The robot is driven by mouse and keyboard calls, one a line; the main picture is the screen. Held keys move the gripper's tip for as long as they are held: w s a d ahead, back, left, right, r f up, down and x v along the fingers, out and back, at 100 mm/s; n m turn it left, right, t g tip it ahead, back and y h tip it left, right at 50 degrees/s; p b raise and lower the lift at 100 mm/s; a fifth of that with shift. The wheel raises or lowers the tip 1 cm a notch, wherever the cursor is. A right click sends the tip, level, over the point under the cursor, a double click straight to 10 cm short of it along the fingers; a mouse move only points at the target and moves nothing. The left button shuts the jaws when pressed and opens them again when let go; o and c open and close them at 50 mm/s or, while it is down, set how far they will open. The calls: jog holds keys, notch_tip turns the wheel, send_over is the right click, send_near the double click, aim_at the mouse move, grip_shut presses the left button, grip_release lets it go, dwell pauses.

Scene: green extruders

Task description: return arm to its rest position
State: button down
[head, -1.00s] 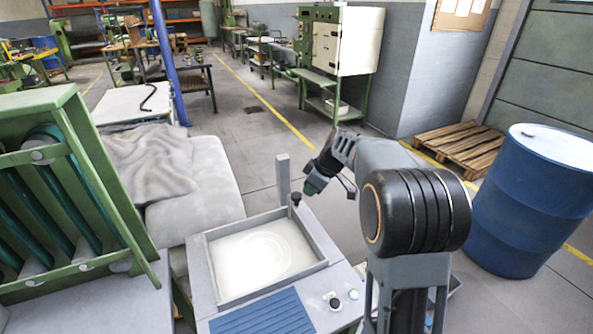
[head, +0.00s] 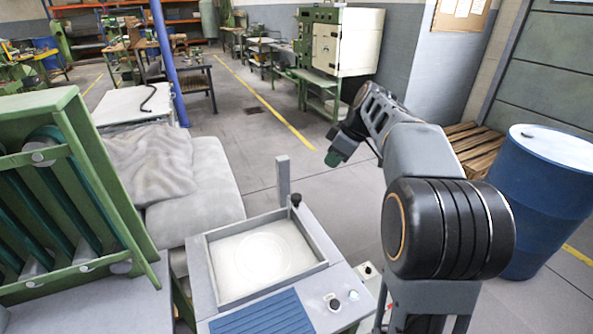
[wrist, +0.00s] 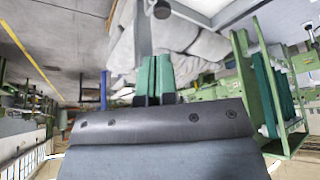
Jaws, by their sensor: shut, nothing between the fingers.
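My gripper (wrist: 154,78) shows in the wrist view with its two green fingers together and nothing between them. In the head view my gripper (head: 333,158) is at the end of my raised arm, right of the grey post, in the air above the floor. It is apart from the grey machine with the white recessed top (head: 267,262), which stands below and to its left. My arm reaches up from the lower right of the head view.
A green frame machine (head: 75,190) stands at the left. A blue drum (head: 540,205) and a wooden pallet (head: 467,143) are at the right, near my arm. A grey covered block (head: 195,185) lies behind the machine. The floor beyond is mostly clear.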

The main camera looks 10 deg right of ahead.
jog(key=shift+s+d+r, duration=0.1)
jog(key=shift+r, duration=0.1)
dwell(0.3)
jog(key=s+f+m+h, duration=0.2)
jog(key=s+f+m, duration=0.45)
jog(key=m, duration=0.25)
jog(key=s+a+f+h+p, duration=0.1)
jog(key=s+a, duration=0.3)
jog(key=s, duration=0.3)
jog(key=s+a+f+m+h+p, duration=0.1)
jog(key=s+a+p, duration=0.1)
jog(key=s, duration=0.5)
jog(key=shift+s+a+p, duration=0.3)
jog(key=shift+s+a, duration=0.05)
jog(key=shift+a, duration=0.5)
